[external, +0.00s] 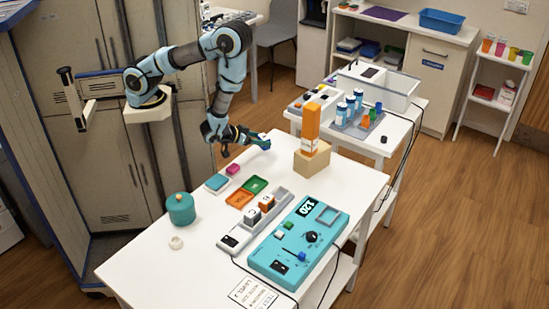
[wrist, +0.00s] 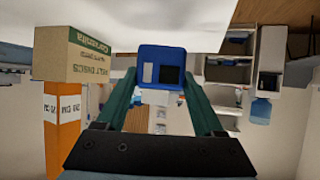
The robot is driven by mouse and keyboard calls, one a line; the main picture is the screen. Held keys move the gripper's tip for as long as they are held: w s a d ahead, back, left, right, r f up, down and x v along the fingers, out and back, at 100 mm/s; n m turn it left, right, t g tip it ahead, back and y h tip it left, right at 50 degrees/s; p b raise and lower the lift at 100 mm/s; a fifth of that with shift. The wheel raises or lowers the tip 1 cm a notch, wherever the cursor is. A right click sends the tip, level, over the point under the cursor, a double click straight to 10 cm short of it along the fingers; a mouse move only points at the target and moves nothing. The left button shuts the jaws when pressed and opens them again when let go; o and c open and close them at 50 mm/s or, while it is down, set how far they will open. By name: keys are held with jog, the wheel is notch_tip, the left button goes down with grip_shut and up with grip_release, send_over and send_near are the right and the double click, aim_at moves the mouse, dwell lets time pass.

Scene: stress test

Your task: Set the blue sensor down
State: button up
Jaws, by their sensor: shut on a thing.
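The blue sensor (wrist: 162,52) is a small blue block with a white patch and a black patch on its face. In the wrist view it sits between the tips of my gripper (wrist: 161,85), whose two green fingers close on its sides. In the external view my gripper (external: 258,141) is at the table's back edge area, left of the orange box. The sensor shows there only as a small blue spot (external: 264,139) at the fingertips. It appears held above the white table (external: 190,273); the exact gap is hard to tell.
An orange box (external: 311,124) stands at a cardboard box (external: 312,160), right of my gripper. Teal and pink blocks, orange and green trays (external: 240,199), a teal pot (external: 181,209) and a teal console (external: 298,243) occupy the table. Bare tabletop lies right of the green tray.

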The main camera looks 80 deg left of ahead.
aim_at(261, 148)
jog(key=shift+f+p, duration=0.35)
jog(key=shift+f, duration=1.3)
jog(key=shift+f, duration=0.1)
jog(key=o, duration=1.4)
jog(key=shift+o, duration=0.2)
